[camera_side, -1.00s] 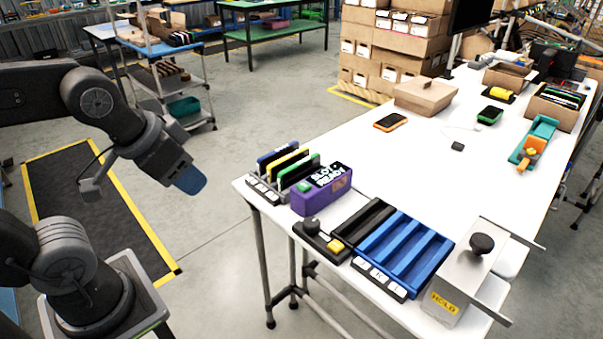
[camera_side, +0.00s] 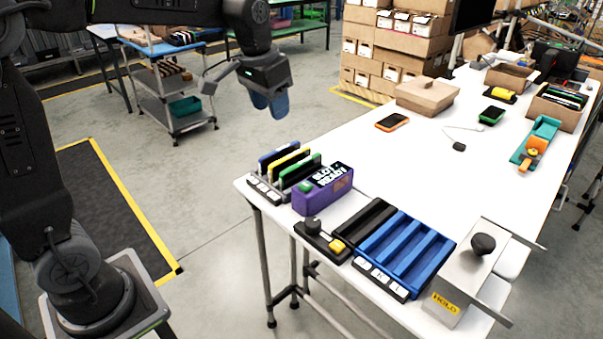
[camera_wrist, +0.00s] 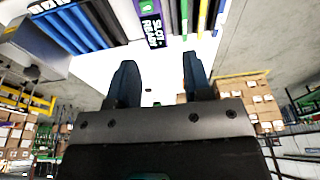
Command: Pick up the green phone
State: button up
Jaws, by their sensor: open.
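A dark-screened phone with a green edge (camera_side: 491,116) lies flat on the white table toward the back right in the side view. A green upright slab (camera_side: 299,171) also stands in the rack at the table's near left corner, beside yellow and blue ones. My gripper (camera_side: 270,103) hangs above the floor, left of the table and above the rack's height, apart from everything. Its two blue fingers point down, spread and empty. In the wrist view my gripper (camera_wrist: 160,80) shows two separated fingers with nothing between them.
An orange-edged phone (camera_side: 391,122) lies left of the green-edged one, near a carton (camera_side: 426,97). A purple "slot ready" box (camera_side: 322,190) adjoins the rack (camera_side: 265,190). A blue tray (camera_side: 406,254) and a metal HOLD box (camera_side: 462,285) stand at the front.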

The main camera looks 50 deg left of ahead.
jog(key=w+a+f+g, duration=0.1)
jog(key=w+a+f, duration=0.25)
jog(key=w, duration=0.35)
jog(key=g, duration=0.1)
send_over(303, 161)
notch_tip(303, 161, down, 7)
jog(key=f, duration=0.8)
jog(key=shift+s+a+f, duration=0.15)
jog(key=shift+s+a, duration=0.05)
jog(key=shift+w+d+f, duration=0.1)
jog(key=shift+d+f, duration=0.05)
jog(key=shift+f, duration=1.2)
jog(key=shift+w+d+f, duration=0.1)
jog(key=shift+f, duration=1.25)
grip_shut()
